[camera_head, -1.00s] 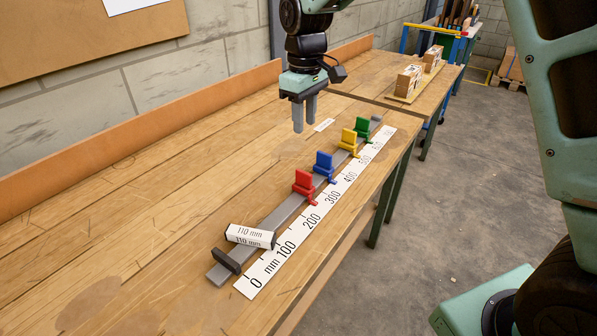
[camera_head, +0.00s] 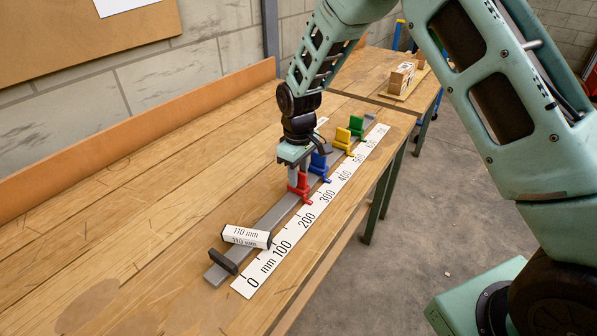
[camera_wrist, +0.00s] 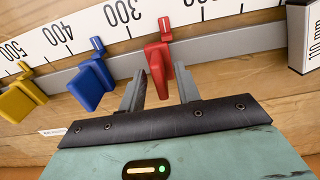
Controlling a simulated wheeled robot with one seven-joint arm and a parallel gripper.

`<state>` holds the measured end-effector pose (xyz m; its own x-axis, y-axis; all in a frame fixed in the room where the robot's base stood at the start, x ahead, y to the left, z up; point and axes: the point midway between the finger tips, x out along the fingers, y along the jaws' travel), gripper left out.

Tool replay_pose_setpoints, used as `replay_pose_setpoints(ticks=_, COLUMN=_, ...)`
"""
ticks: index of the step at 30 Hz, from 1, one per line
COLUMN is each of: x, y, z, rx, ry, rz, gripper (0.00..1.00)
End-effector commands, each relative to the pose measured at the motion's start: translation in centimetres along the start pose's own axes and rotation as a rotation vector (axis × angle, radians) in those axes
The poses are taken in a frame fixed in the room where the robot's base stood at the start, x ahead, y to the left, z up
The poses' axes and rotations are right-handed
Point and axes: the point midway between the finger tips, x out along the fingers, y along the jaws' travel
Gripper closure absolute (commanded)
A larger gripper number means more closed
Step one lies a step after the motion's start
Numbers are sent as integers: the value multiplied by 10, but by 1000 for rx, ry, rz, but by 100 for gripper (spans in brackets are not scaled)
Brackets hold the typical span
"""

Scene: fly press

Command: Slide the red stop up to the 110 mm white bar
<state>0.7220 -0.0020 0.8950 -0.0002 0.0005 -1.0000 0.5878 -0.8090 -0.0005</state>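The red stop (camera_head: 301,188) sits on the grey rail, its pointer between the 200 and 300 marks of the scale. It also shows in the wrist view (camera_wrist: 158,62). My gripper (camera_head: 298,175) is lowered over it. In the wrist view my open gripper (camera_wrist: 161,88) has one finger on each side of the stop's upright plate, with gaps showing. The 110 mm white bar (camera_head: 246,237) lies at the rail's near end, beside the black end block (camera_head: 223,261). Bare rail lies between bar and red stop. The bar's end shows in the wrist view (camera_wrist: 302,45).
The blue stop (camera_head: 319,165) is close beyond the red one on the rail (camera_head: 273,215). The yellow stop (camera_head: 342,139) and green stop (camera_head: 356,126) stand farther along. The white scale strip (camera_head: 318,210) runs along the right side.

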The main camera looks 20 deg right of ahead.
Motion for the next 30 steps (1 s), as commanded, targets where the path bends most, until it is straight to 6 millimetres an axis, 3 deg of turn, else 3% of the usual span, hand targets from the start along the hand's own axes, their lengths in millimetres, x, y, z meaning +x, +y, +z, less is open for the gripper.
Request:
replay_pose_setpoints(ticks=6, x=0, y=0, z=0, rx=0, ry=0, rz=0, gripper=67)
replay_pose_setpoints(ticks=7, x=0, y=0, z=0, rx=0, ry=0, rz=0, gripper=70)
replay_pose_setpoints(ticks=10, x=0, y=0, z=0, rx=0, ry=0, rz=0, gripper=98)
replay_pose_setpoints(ticks=17, x=0, y=-4, z=0, rx=-1, ry=0, rz=0, gripper=100)
replay_pose_setpoints(ticks=20, x=0, y=-21, z=-1, rx=-6, ry=0, rz=-1, gripper=100)
replay_pose_setpoints(ticks=30, x=0, y=-114, z=-1, rx=-7, ry=1, rz=0, gripper=100)
